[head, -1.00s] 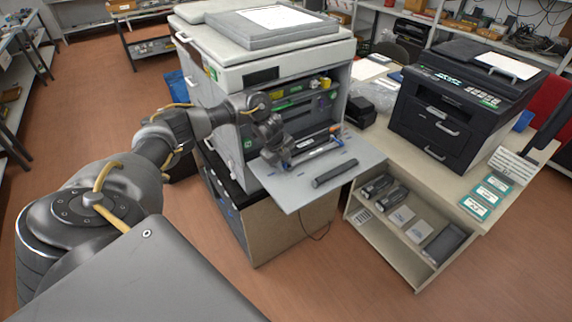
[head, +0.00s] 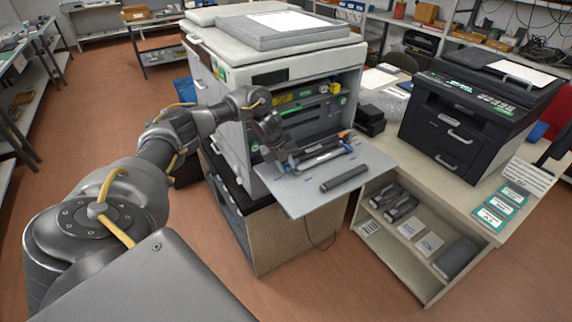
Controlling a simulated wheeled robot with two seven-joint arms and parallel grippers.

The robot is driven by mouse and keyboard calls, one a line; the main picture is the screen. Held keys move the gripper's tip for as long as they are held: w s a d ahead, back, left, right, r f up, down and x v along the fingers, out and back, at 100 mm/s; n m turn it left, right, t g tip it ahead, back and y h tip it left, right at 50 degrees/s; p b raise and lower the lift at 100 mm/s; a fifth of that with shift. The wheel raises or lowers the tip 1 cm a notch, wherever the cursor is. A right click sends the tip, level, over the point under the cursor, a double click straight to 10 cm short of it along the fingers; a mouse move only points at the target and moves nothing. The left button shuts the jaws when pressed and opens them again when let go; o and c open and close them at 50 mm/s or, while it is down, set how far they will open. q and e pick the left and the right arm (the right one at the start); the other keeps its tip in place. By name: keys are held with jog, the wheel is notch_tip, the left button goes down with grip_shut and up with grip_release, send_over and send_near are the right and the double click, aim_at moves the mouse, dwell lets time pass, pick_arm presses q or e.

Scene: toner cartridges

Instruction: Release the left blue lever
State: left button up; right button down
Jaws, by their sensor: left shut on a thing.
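The grey office printer (head: 228,85) stands open at the front, with its front door (head: 300,202) folded down flat. A toner unit (head: 320,157) with blue parts at its ends lies at the opening, above the inner edge of the door. The left blue lever (head: 287,168) is a small blue patch at the unit's left end, partly hidden by my left gripper. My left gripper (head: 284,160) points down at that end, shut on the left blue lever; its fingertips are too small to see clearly. My right gripper is out of view.
A dark toner cartridge (head: 344,178) lies on the folded-down door. A black printer (head: 462,118) stands on the bench to the right, above a shelf with cartridges and boxes. Open floor (head: 110,120) lies to the left.

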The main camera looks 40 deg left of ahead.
aim_at(287, 166)
pick_arm(q)
jog(key=shift+w+a+r, duration=0.2)
jog(key=shift+r, duration=0.05)
jog(key=o, duration=1)
jog(key=shift+f, duration=0.3)
jog(key=shift+o, duration=0.2)
jog(key=shift+d, duration=0.1)
jog(key=shift+r, duration=0.25)
jog(key=b+v, duration=0.1)
jog(key=v, duration=0.9)
jog(key=shift+r+p, duration=0.15)
jog(key=shift+p, duration=0.25)
jog(key=shift+s, duration=0.1)
